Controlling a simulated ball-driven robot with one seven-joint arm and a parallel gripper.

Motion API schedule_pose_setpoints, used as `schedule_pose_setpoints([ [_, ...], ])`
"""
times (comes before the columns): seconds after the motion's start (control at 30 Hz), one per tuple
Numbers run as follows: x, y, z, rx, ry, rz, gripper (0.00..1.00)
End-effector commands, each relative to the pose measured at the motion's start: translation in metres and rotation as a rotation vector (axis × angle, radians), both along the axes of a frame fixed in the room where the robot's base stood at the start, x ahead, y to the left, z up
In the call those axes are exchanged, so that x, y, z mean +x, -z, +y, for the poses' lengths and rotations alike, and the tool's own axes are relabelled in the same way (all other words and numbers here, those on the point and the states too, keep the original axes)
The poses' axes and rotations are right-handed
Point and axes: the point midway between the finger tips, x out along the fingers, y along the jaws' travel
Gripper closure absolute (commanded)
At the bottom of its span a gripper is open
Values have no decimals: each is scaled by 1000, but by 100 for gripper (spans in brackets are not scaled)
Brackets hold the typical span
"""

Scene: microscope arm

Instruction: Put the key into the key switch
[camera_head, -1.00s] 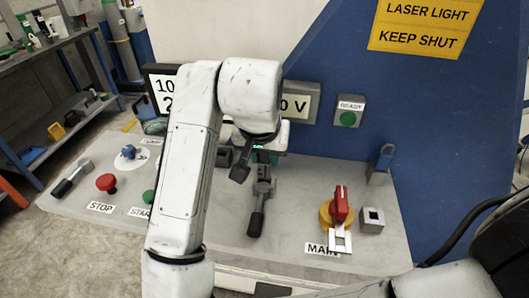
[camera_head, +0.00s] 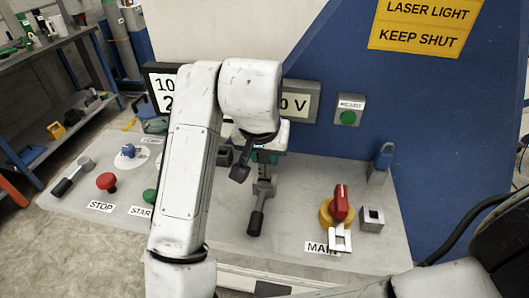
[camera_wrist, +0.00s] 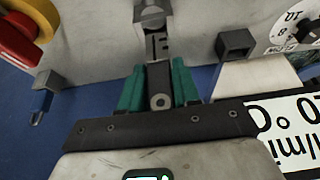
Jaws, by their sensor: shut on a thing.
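My gripper (camera_head: 266,156) is over the middle of the grey panel, partly hidden by my arm. In the wrist view its green fingers (camera_wrist: 159,88) are closed on a dark grey piece with a round hole, apparently the key (camera_wrist: 160,101). The key's far end points toward a grey fitting (camera_wrist: 153,14); whether they touch cannot be told. I cannot tell which fixture is the key switch. A square grey block with a dark opening (camera_head: 372,216) stands at the right, and another dark-opened block (camera_wrist: 235,43) is beside the gripper in the wrist view.
A black-handled lever (camera_head: 257,218) is just in front of the gripper. A red stop button (camera_head: 106,182) is at left. The sloped blue wall is close behind.

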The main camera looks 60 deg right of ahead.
Motion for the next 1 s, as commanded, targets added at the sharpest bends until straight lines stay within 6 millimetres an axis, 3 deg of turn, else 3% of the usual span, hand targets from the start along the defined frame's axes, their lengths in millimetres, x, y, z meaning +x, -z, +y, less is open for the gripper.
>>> schedule_pose_setpoints([
  [1.0, 0, 24, 0, 0, 0, 0, 100],
])
